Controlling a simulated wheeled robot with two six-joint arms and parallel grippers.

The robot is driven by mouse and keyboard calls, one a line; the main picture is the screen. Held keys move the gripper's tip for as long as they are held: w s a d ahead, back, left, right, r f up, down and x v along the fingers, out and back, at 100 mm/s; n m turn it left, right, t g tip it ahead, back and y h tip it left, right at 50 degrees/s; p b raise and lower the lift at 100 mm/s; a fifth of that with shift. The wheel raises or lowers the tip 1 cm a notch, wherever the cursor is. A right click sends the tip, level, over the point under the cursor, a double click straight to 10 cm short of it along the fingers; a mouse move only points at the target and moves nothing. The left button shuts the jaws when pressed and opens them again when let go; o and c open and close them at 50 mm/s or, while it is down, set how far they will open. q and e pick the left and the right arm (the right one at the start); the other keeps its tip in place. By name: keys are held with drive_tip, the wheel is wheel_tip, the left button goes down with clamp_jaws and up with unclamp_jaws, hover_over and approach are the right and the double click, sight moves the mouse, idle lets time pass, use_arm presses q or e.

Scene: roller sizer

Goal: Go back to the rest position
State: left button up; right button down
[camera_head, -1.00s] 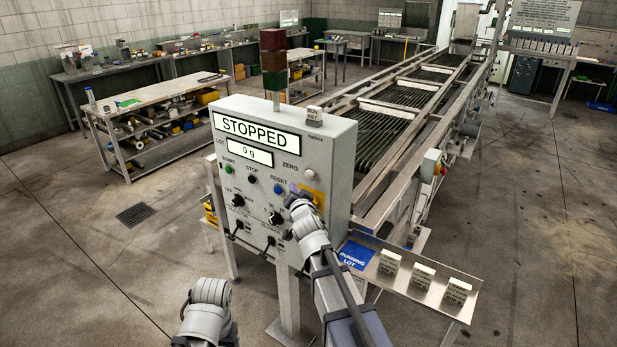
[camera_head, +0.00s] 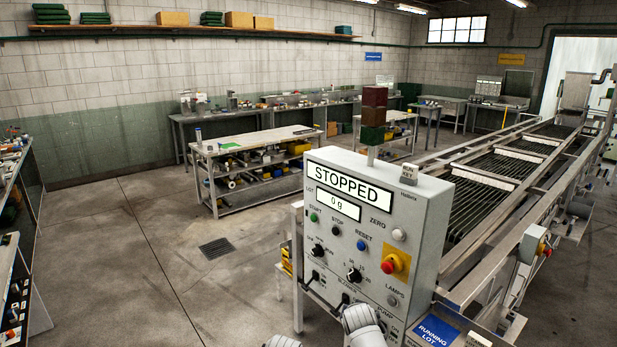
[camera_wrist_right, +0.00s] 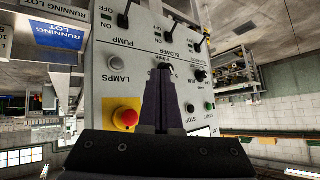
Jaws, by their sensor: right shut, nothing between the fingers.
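The grey control panel (camera_head: 375,215) stands in the middle of the head view. Only pale rounded parts of my arms show at the bottom edge of the head view, with no fingers visible. In the right wrist view my right gripper (camera_wrist_right: 165,72) is shut and empty, its dark fingers pointing at the panel face (camera_wrist_right: 110,75), which appears upside down. The gap to the panel is hard to judge. My left gripper is out of view.
The long roller machine (camera_head: 520,180) runs back to the right behind the panel. A blue RUNNING LOT sign (camera_head: 436,330) lies at its near end. A workbench (camera_head: 255,145) stands behind left. The floor (camera_head: 130,270) left of the panel is clear.

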drive_tip(key=s+a+f+n+g+b, duration=0.1)
drive_tip(key=s+a+f+n+g, duration=0.1)
drive_tip(key=s, duration=0.6)
drive_tip(key=s+a+f+n+g+b, duration=0.1)
drive_tip(key=s+a+f+n+g, duration=0.2)
drive_tip(key=s+f, duration=0.3)
drive_tip(key=s+a+f+n+g+b, duration=0.2)
drive_tip(key=s+a+f+n+g, duration=0.1)
drive_tip(key=s, duration=0.7)
drive_tip(key=shift+s+a+f+g, duration=0.2)
drive_tip(key=shift+f+g, duration=0.4)
drive_tip(key=shift+g, duration=0.2)
